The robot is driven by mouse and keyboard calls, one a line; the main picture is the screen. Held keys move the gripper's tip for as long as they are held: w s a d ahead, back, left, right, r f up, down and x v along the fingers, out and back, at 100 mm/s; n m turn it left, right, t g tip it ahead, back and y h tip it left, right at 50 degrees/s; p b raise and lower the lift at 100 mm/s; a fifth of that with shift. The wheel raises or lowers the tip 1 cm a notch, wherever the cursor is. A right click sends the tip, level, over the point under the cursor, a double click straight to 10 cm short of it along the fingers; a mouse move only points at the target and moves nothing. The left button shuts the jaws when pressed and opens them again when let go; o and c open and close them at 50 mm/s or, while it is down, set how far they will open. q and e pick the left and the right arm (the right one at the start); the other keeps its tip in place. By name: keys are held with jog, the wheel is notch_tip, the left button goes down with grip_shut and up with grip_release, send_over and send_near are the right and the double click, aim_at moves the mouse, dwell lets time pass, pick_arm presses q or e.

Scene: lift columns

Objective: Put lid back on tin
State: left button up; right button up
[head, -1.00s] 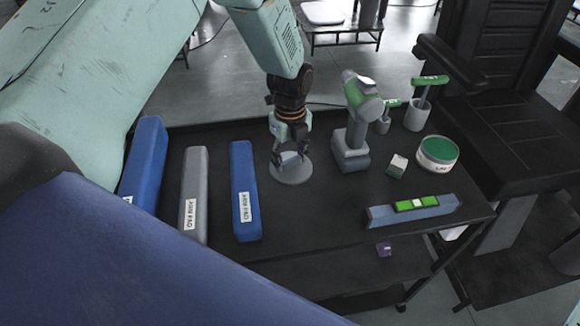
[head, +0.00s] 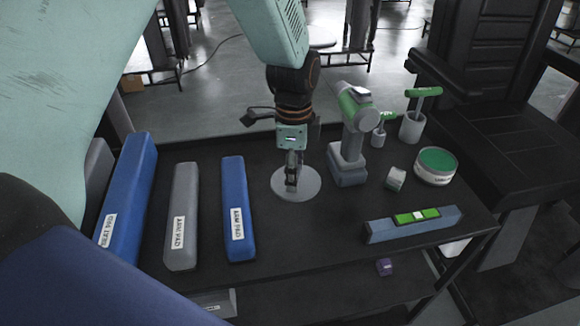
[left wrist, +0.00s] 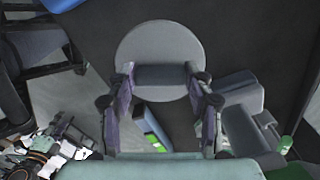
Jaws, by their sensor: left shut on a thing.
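The lid (head: 310,186) is a flat round grey disc near the middle of the dark table. My left gripper (head: 291,183) points down over its centre. In the left wrist view the gripper (left wrist: 160,84) is shut on the grey block-shaped handle of the lid (left wrist: 160,45). I cannot tell whether the lid touches the table. The tin (head: 433,180) is a short pale round can with a green top face and a label, at the right of the table, apart from the lid. My right gripper is not in view.
A green and grey drill (head: 348,165) stands between lid and tin, with a small block (head: 396,178) beside the tin. A level (head: 413,224) lies in front. Cups with green-handled tools (head: 411,127) stand behind. Blue (head: 239,215) and grey (head: 181,220) pads lie left.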

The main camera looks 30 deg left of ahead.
aim_at(297, 196)
pick_arm(q)
jog(key=s+n+b, duration=0.1)
jog(key=n, duration=0.1)
jog(key=s+d+f+n+b, duration=0.1)
jog(key=n, duration=0.1)
jog(key=shift+d+n, duration=0.2)
jog(key=shift+n, duration=0.1)
jog(key=n, duration=0.1)
jog(key=s+n+b, duration=0.1)
jog(key=n, duration=0.1)
jog(key=d+n+b, duration=0.1)
jog(key=shift+s+f, duration=0.25)
jog(key=shift+s, duration=0.15)
pick_arm(e)
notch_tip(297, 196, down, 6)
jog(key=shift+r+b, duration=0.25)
jog(key=shift+b, duration=0.3)
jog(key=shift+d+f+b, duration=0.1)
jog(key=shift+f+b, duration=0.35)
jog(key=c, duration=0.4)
pick_arm(q)
jog(key=n, duration=0.2)
jog(key=s+n, duration=0.1)
jog(key=n, duration=0.1)
jog(key=s+n, duration=0.1)
jog(key=n, duration=0.1)
jog(key=shift+s+d+f, duration=0.1)
jog(key=shift+d+f, duration=0.3)
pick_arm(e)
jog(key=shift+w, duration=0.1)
